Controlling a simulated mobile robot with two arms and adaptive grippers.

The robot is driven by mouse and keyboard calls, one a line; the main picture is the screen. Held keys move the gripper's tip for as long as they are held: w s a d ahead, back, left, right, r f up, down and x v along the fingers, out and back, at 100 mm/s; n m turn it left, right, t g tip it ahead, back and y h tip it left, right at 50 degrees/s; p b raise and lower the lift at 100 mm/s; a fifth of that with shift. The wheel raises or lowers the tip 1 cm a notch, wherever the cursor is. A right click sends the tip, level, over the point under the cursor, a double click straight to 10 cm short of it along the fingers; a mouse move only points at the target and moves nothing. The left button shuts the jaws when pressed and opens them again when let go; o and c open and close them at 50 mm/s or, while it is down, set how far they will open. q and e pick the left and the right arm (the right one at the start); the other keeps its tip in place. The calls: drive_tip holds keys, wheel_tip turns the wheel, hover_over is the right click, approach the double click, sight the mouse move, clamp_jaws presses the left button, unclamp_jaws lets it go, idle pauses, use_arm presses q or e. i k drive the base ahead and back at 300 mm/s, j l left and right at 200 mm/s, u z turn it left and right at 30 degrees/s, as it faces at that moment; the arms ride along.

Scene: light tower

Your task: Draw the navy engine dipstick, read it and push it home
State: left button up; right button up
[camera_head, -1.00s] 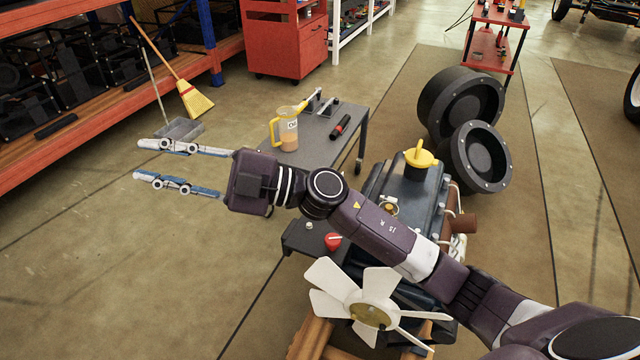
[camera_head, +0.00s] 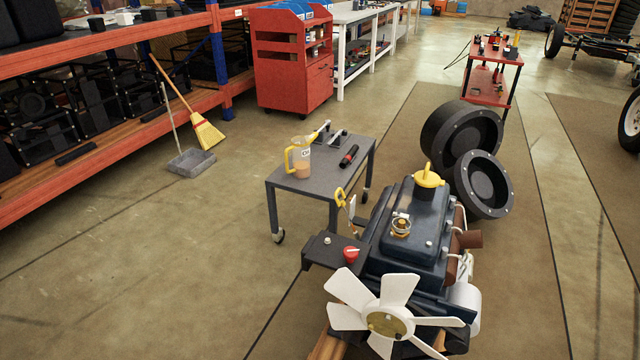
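The navy engine (camera_head: 408,262) stands low at centre right, with a yellow filler cap (camera_head: 428,177) on its top cover and a white fan (camera_head: 390,318) at its front. A yellow looped handle (camera_head: 340,198), which looks like the dipstick's, shows at the engine's left side, in front of the cart. A thin pale rod or tube runs beside it; I cannot tell how deep the stick sits. Neither of my grippers is in view.
A grey cart (camera_head: 325,182) behind the engine carries a yellow-handled oil jug (camera_head: 299,158) and a black-and-red tool (camera_head: 348,156). A black shelf (camera_head: 330,254) with a red knob (camera_head: 351,254) juts from the engine's left. Tyres (camera_head: 484,185) stand behind right.

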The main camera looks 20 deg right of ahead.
sight(342, 203)
drive_tip(key=i+z, duration=0.15)
drive_tip(key=z, duration=0.2)
drive_tip(key=i+z, duration=0.1)
drive_tip(key=z, duration=0.25)
drive_tip(key=i+j+z, duration=0.15)
drive_tip(key=z, duration=0.25)
